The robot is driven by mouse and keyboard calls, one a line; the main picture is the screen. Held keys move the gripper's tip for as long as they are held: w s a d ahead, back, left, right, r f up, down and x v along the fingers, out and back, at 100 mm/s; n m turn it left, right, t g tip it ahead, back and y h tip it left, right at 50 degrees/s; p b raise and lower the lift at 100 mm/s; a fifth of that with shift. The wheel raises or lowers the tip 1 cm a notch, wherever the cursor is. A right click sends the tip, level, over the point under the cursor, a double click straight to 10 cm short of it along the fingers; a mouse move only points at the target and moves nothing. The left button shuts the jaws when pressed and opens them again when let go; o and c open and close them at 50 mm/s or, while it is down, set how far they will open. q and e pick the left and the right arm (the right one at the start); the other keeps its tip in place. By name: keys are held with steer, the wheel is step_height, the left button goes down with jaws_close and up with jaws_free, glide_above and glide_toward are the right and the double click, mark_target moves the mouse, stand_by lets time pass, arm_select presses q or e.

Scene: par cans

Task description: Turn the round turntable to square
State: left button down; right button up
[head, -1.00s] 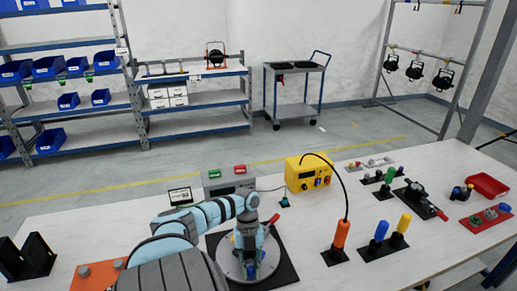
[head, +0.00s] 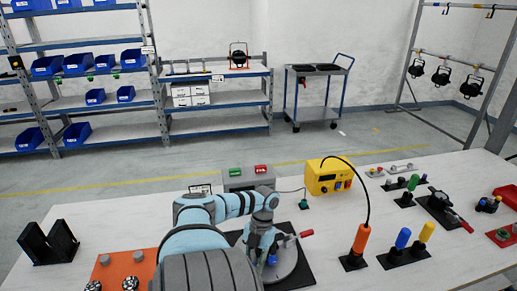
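The round grey turntable (head: 287,270) sits on a black square base (head: 305,277) at the front middle of the table. A red-tipped lever (head: 306,233) sticks out from it toward the right and slightly back. My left gripper (head: 268,258) points down over the disc, close to the lever's inner end. A small blue part (head: 272,260) shows at the fingers. My arm covers the disc's left and front portion, and whether the fingers are closed on anything cannot be made out. My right gripper is not in view.
An orange plate (head: 125,268) and black holder (head: 48,243) lie left. Behind stand a grey button box (head: 248,178) and yellow unit (head: 330,178). An orange-handled tool (head: 359,243) and blue and yellow handles (head: 403,238) stand close right of the turntable.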

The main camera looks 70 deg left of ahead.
arm_select(q)
steer(key=shift+s+a+m+y, duration=0.3)
steer(key=shift+s+a+m, duration=0.15)
steer(key=shift+m, duration=0.25)
steer(key=c, duration=1.5)
jaws_free()
steer(key=v, duration=1.2)
steer(key=shift+w, duration=0.2)
